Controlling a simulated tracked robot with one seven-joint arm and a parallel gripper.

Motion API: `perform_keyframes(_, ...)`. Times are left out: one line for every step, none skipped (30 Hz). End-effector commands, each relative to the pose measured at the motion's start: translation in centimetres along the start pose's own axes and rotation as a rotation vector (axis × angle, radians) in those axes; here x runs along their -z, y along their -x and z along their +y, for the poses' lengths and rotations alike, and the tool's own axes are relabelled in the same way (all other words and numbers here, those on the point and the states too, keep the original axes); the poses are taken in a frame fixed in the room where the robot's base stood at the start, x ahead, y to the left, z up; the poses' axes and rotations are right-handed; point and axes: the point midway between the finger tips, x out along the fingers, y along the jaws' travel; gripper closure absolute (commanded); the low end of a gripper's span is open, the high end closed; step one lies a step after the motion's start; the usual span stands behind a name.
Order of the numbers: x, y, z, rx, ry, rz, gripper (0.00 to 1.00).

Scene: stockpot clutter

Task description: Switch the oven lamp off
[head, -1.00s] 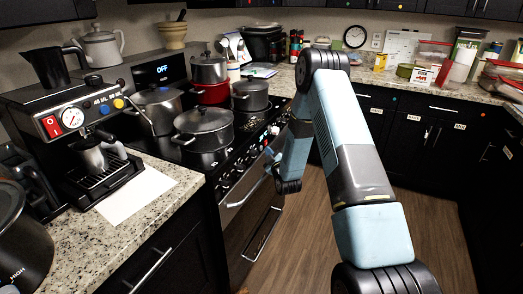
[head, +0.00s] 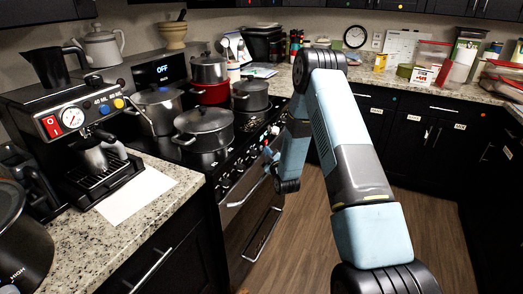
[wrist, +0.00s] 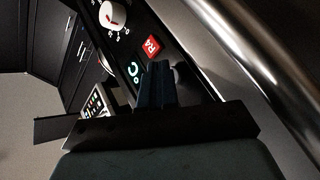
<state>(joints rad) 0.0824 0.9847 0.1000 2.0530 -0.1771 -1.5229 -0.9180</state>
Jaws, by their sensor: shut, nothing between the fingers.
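The oven (head: 236,222) stands left of my arm in the head view, with a row of knobs along its dark control panel (wrist: 172,28). In the wrist view my gripper (wrist: 155,68) is shut and empty, its fingertips close to the panel. A lit cyan symbol (wrist: 133,70) is just left of the fingertips, and a red tag marked R4 (wrist: 152,46) is just beyond them. A dark round part (wrist: 181,78) shows right of the fingers. I cannot tell which control is the lamp switch, nor whether the fingertips touch the panel. The lamp itself is not clearly visible.
A shiny oven handle (wrist: 245,40) runs close on the right in the wrist view. A white knob (wrist: 112,14) is farther along the panel. Pots, including a grey lidded one (head: 204,124), crowd the hob. A coffee machine (head: 82,130) stands left. The wooden floor (head: 325,235) is clear.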

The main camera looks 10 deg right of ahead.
Motion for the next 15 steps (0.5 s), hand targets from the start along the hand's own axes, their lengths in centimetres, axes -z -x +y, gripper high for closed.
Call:
perform_keyframes(-0.1,0.14,0.08,0.0,0.0,0.0,1.0)
perform_keyframes(-0.15,0.22,0.13,0.001,0.0,-0.001,1.0)
perform_keyframes(-0.23,0.34,0.2,0.001,0.0,-0.001,1.0)
perform_keyframes(-0.28,0.42,0.25,0.001,0.0,0.0,1.0)
perform_keyframes(-0.32,0.48,0.29,0.001,-0.001,0.0,1.0)
perform_keyframes(-0.36,0.54,0.34,0.001,-0.001,0.0,1.0)
perform_keyframes(-0.38,0.56,0.36,0.001,-0.001,0.0,1.0)
perform_keyframes(-0.39,0.57,0.37,0.001,-0.001,0.0,1.0)
perform_keyframes(-0.39,0.57,0.38,0.0,-0.001,0.0,1.0)
perform_keyframes(-0.39,0.56,0.38,0.0,-0.001,0.0,1.0)
perform_keyframes(-0.39,0.56,0.38,0.0,-0.001,0.0,1.0)
perform_keyframes(-0.39,0.56,0.39,0.0,0.0,0.0,1.0)
perform_keyframes(-0.4,0.56,0.39,0.0,0.0,0.0,1.0)
perform_keyframes(-0.41,0.57,0.4,0.0,0.0,0.0,1.0)
perform_keyframes(-0.43,0.6,0.42,0.0,0.0,0.0,1.0)
